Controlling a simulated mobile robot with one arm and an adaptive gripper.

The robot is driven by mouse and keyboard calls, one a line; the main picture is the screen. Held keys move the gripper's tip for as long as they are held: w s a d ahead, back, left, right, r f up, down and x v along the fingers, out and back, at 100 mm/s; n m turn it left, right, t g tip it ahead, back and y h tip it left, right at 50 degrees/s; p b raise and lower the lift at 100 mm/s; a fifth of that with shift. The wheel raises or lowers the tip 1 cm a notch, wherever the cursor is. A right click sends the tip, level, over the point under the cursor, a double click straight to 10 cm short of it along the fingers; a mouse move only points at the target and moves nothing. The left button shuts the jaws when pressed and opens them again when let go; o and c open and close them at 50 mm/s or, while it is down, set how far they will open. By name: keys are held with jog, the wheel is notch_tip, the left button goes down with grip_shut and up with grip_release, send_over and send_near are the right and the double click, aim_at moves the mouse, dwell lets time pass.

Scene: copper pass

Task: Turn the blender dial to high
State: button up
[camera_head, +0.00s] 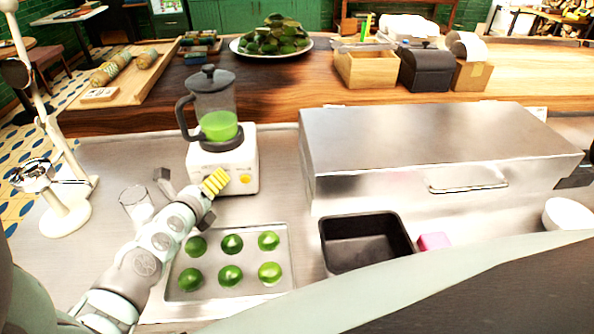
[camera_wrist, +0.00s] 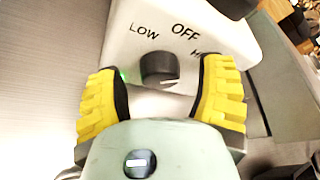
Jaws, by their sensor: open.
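The blender (camera_head: 235,158) stands on the steel counter, with a white base and a clear jar holding green liquid. In the wrist view, its dark round dial (camera_wrist: 159,68) sits on the white front face. LOW and OFF are readable around it; the third label is partly hidden by the right finger. A pale mark shows low on the dial, but I cannot tell its setting. A small green light glows left of the dial. My gripper (camera_wrist: 161,88) is open, its yellow fingers on either side just short of the dial. In the head view, my gripper (camera_head: 215,182) is at the blender's front.
A tray (camera_head: 284,284) of several limes lies in front of the blender. A clear glass (camera_head: 136,203) stands to the left, near my arm. A steel box (camera_head: 430,135) with a handle, a black pan (camera_head: 365,240) and a pink block (camera_head: 433,241) are to the right.

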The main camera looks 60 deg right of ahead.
grip_shut()
jog(key=shift+s+r+m+p, duration=0.1)
jog(key=shift+r+m+p, duration=0.2)
jog(key=shift+p, duration=0.75)
jog(key=shift+f+m+y+p, duration=0.4)
jog(key=shift+y+p, duration=0.1)
jog(key=shift+p, duration=0.2)
grip_release()
jog(key=shift+r, duration=0.1)
jog(key=shift+a, duration=0.1)
